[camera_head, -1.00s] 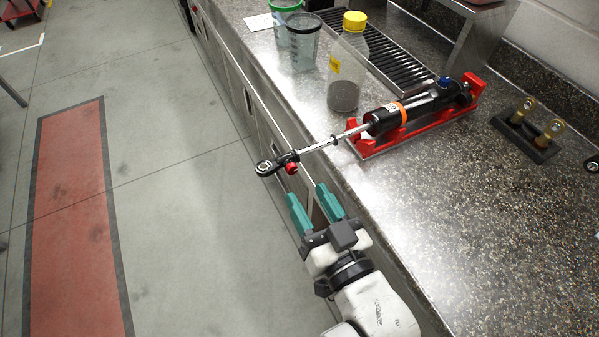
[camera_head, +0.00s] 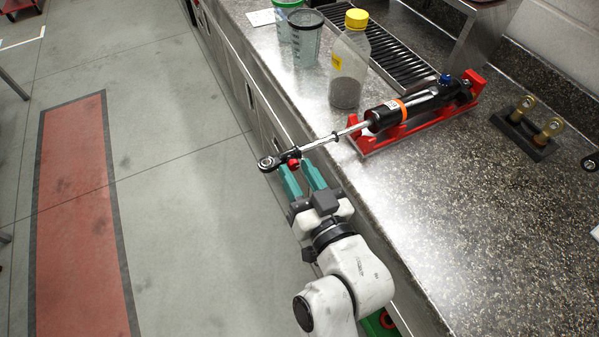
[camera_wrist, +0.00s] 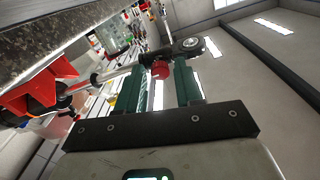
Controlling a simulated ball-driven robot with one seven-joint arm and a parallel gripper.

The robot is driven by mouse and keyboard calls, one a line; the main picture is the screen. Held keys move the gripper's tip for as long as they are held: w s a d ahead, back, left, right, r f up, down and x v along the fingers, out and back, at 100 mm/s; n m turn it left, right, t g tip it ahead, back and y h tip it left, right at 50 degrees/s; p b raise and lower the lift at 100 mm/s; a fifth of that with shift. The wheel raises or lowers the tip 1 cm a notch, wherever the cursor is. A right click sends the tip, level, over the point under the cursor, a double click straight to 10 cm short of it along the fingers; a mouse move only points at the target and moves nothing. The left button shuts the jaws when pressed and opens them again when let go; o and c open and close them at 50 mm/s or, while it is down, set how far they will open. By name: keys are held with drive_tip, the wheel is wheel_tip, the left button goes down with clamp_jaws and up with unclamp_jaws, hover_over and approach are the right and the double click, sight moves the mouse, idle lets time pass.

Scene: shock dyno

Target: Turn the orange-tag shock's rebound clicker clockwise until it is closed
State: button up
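The orange-tag shock (camera_head: 392,113) lies in a red cradle (camera_head: 415,125) on the counter. Its shaft reaches left past the counter edge to a black eyelet (camera_head: 268,163). The red rebound clicker (camera_head: 293,163) sits on the shaft end beside the eyelet. My gripper (camera_head: 298,169) has green fingers, apart, with their tips close to the clicker.
A yellow-capped bottle (camera_head: 350,60) and a dark-rimmed cup (camera_head: 306,38) stand behind the shock. A black stand with brass-coloured parts (camera_head: 525,125) is at the right. The near right counter (camera_head: 500,240) is clear. Open floor lies left of the counter.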

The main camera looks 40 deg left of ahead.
clamp_jaws()
drive_tip(key=shift+w+m, duration=0.1)
drive_tip(key=shift+m, duration=0.4)
drive_tip(key=m+p, duration=0.2)
drive_tip(key=m+t, duration=0.1)
drive_tip(key=shift+r+m+h+p, duration=0.25)
drive_tip(key=shift+m+h+p, duration=0.05)
drive_tip(key=shift+m+p, duration=0.1)
drive_tip(key=m+p, duration=0.3)
drive_tip(key=m+h+p, duration=0.1)
drive_tip(key=m+p, duration=0.1)
drive_tip(key=p, duration=0.1)
drive_tip(key=shift+r+m+p, duration=0.2)
drive_tip(key=shift+m+p, duration=0.15)
drive_tip(key=shift+m, duration=0.05)
drive_tip(key=m+p, duration=0.2)
drive_tip(key=m, duration=0.1)
drive_tip(key=shift+f+m+h, duration=0.15)
drive_tip(key=shift+m+h, duration=0.25)
drive_tip(key=shift+s+a+m+p, duration=0.1)
drive_tip(key=shift+m+p, duration=0.05)
drive_tip(key=shift+m, duration=0.95)
drive_tip(key=shift+s+m+p, duration=0.1)
drive_tip(key=shift+m+p, duration=0.05)
drive_tip(key=shift+m, duration=0.95)
